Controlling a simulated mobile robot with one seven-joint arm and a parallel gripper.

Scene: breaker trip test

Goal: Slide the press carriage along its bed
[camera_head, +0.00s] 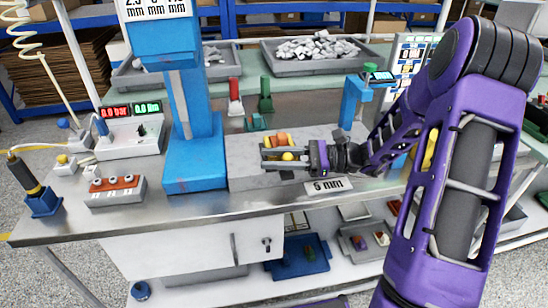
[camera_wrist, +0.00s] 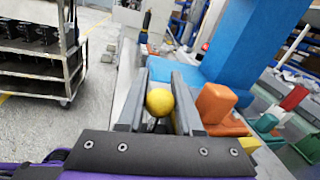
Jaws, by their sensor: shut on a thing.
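My gripper (camera_head: 270,157) reaches in from the right over the grey press bed (camera_head: 241,148), its fingers pointing left. It is shut on a yellow ball knob (camera_head: 288,156). In the wrist view the knob (camera_wrist: 159,102) sits between the two grey fingers, with a dark stem below it. An orange block (camera_wrist: 216,103) stands just right of the fingers there, and it shows behind them in the head view (camera_head: 271,141). How the knob joins the carriage is hidden by the fingers.
The blue press column (camera_head: 192,100) stands at the left end of the bed. A switch box (camera_head: 116,190) is left of the column. Red (camera_head: 235,97) and green (camera_head: 265,95) tools stand behind.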

